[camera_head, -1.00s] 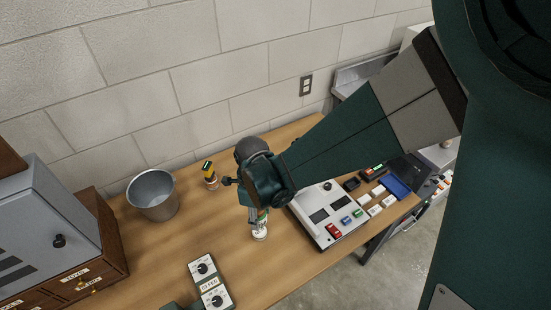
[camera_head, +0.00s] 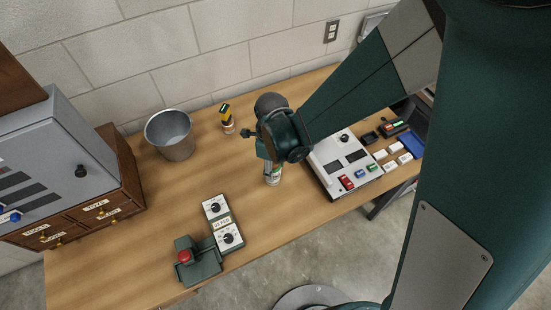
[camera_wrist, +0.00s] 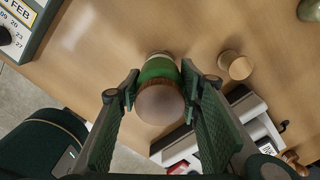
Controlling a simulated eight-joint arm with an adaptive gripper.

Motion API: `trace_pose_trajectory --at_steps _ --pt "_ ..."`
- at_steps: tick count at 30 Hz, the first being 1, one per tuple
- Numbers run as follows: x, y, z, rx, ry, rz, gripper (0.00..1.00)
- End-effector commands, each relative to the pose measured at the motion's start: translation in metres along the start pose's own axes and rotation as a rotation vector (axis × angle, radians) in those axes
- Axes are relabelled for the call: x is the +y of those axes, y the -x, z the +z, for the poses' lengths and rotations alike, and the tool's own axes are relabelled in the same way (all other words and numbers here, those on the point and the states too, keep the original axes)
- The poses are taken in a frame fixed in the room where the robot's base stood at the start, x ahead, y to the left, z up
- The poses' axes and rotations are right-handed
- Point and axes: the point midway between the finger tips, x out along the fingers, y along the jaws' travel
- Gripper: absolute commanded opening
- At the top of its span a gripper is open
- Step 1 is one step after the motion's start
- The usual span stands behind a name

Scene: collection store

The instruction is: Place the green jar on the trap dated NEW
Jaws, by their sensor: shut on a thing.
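The green jar (camera_wrist: 158,70) has a round brown lid and sits between the two fingers of my gripper (camera_wrist: 158,90) in the wrist view. The fingers are shut on its sides. In the head view my gripper (camera_head: 270,160) points down over the table, with a pale part of the jar (camera_head: 273,180) showing below it. I cannot tell whether the jar's base touches the table. A panel reading FEB with numbers (camera_wrist: 18,28) shows at the wrist view's upper left. I cannot make out a trap dated NEW.
Left of my gripper are a metal bucket (camera_head: 171,137) and a yellow-and-green topped object (camera_head: 227,120). A white console (camera_head: 340,165) stands close on the right. Dial boxes (camera_head: 222,222) and a red-button box (camera_head: 197,262) stand in front. Table between bucket and dial boxes is clear.

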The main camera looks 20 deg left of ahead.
Motion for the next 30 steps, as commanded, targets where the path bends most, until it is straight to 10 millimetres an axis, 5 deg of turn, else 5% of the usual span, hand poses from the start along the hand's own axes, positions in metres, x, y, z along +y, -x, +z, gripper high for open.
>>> trace_pose_trajectory --at_steps 21,22,24,30 --pt "0.0 -0.019 0.0 0.0 0.0 0.0 0.22" --pt "0.0 -0.019 0.0 0.0 0.0 0.0 0.38" --pt "0.0 -0.018 0.0 0.0 0.0 0.0 0.47" --pt "0.0 -0.018 0.0 0.0 0.0 0.0 0.5"
